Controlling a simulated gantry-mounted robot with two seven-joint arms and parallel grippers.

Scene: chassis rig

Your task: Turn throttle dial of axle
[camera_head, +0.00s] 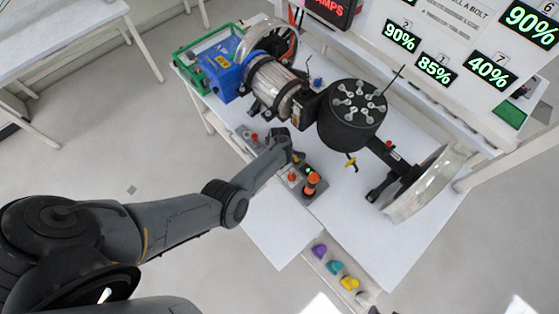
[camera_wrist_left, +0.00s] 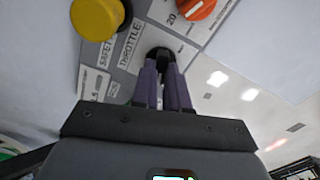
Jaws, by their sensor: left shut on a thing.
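The throttle dial (camera_wrist_left: 160,52) is a small dark knob on a grey panel, beside a label reading THROTTLE (camera_wrist_left: 130,46) in the left wrist view. My left gripper (camera_wrist_left: 160,68) has its two purple-grey fingers shut on the dial, and they hide much of it. In the head view my left gripper (camera_head: 298,157) is at the control panel (camera_head: 316,195) at the table's front edge, below the axle rig (camera_head: 274,88). The dial cannot be made out there. My right gripper is not in view.
A yellow knob (camera_wrist_left: 97,15) by a SAFETY label and an orange knob (camera_wrist_left: 196,8) sit near the dial. The axle's black hub (camera_head: 352,115) and silver wheel (camera_head: 425,185) stand to the right on the white table (camera_head: 385,245). Floor to the left is open.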

